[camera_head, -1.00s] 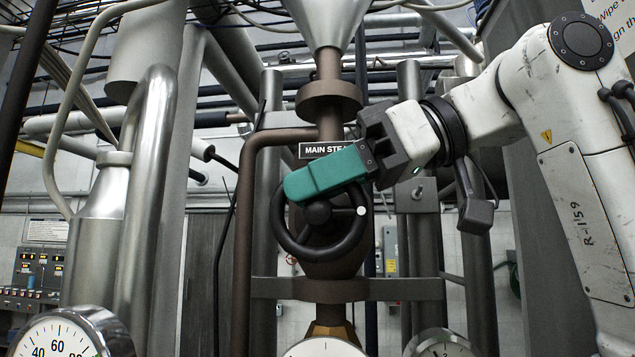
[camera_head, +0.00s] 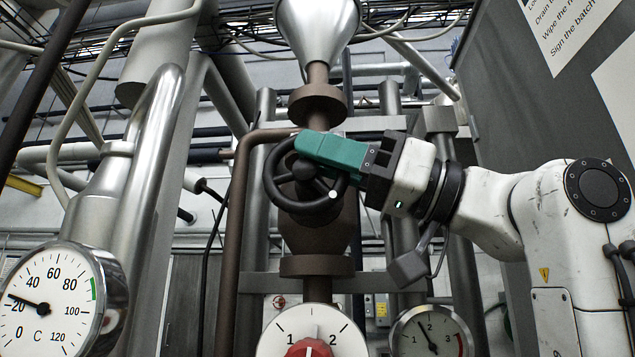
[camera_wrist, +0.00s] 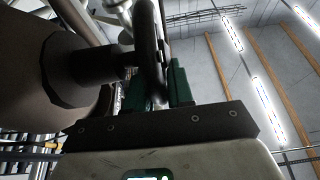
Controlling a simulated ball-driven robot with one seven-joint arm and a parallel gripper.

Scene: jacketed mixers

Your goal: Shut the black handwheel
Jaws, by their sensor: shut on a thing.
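The black handwheel (camera_head: 304,170) sits on a brown vertical pipe near the middle of the head view. It has a round rim, a dark hub and a white dot (camera_head: 333,194) at its lower right. My gripper (camera_head: 312,146) reaches in from the right, and its teal fingers lie across the upper part of the wheel. In the wrist view, the dark rim (camera_wrist: 150,42) passes between the teal fingers (camera_wrist: 157,88), and the gripper is shut on it. The fingers hide the upper right part of the rim in the head view.
A temperature gauge (camera_head: 48,305) stands at lower left. A white dial with a red knob (camera_head: 308,347) is below the wheel, and a smaller gauge (camera_head: 428,334) is at its right. A steel funnel (camera_head: 316,28) tops the brown pipe. Pipes crowd the left side.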

